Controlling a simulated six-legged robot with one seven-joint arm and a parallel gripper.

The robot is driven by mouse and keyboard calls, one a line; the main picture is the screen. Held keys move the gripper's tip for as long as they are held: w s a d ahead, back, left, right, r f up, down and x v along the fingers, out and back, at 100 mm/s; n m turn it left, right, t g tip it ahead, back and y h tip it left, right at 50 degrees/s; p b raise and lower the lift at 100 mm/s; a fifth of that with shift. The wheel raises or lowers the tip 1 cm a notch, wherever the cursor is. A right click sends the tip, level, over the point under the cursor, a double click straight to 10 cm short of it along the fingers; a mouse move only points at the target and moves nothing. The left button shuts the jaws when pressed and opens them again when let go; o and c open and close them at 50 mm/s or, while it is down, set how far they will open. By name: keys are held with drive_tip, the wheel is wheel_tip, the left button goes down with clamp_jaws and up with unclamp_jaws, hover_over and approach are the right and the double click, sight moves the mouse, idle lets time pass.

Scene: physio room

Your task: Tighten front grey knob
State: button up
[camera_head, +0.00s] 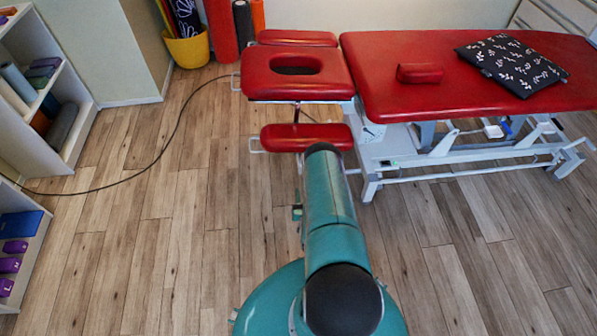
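The red treatment table (450,92) stands across the upper right, on a pale grey metal frame (450,161). Its head end has a red face-hole section (262,80) and a red armrest pad (283,138) in front of it. I cannot make out a grey knob for certain; the near side of the head end is partly hidden by my teal arm. My arm reaches up from the bottom middle, and its far end overlaps the armrest pad in the picture. My gripper does not show.
A red cushion (420,73) and a black patterned pillow (512,64) lie on the table. Shelves (79,130) stand at the left. A yellow bucket (188,48) stands at the back. A black cable (130,178) crosses the floor. The wooden floor (150,240) is otherwise clear at left.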

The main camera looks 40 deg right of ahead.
sight(300, 169)
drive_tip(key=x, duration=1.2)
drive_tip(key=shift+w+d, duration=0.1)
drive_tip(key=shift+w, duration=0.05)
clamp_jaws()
